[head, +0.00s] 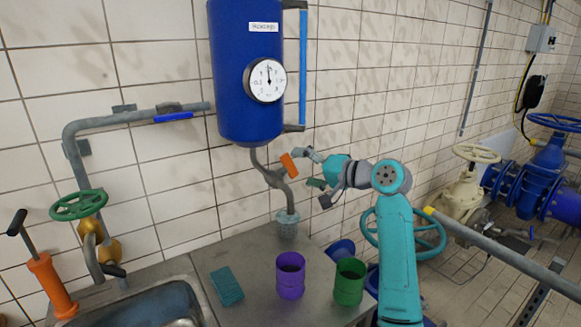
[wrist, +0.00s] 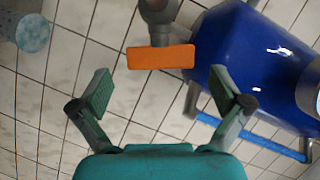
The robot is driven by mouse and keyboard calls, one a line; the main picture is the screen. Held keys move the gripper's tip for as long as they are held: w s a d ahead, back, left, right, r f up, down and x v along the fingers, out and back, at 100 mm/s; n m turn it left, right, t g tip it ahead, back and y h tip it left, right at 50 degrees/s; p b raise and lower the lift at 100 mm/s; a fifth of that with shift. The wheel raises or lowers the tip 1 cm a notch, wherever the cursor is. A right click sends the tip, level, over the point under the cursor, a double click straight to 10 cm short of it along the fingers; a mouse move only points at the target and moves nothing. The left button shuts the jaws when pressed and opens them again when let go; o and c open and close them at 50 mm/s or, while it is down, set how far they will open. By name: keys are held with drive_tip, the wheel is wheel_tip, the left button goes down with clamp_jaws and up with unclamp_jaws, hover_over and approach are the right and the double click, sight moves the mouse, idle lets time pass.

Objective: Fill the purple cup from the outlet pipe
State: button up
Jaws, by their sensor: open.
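The purple cup (head: 290,276) stands upright on the grey counter in the head view; I cannot tell whether it holds water. The outlet pipe (head: 291,196) bends down from the blue tank (head: 243,80) and ends in a pale speckled outlet end (head: 287,226), behind and above the cup. That end also shows at the upper left of the wrist view (wrist: 32,34). An orange valve handle (head: 288,164) sits on the pipe. My gripper (head: 314,169) is open and empty. In the wrist view the handle (wrist: 160,57) lies ahead of the gap between my fingers (wrist: 160,90), apparently untouched.
A green cup (head: 349,283) stands right of the purple cup, close to my arm. A teal sponge (head: 227,286) lies left of it, beside the sink (head: 155,305). A green-wheeled tap (head: 79,205) and an orange hand pump (head: 50,284) are further left. A pressure gauge (head: 265,80) is on the tank.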

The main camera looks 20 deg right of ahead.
sight(292, 166)
drive_tip(key=shift+x, duration=2.15)
drive_tip(key=c, duration=1)
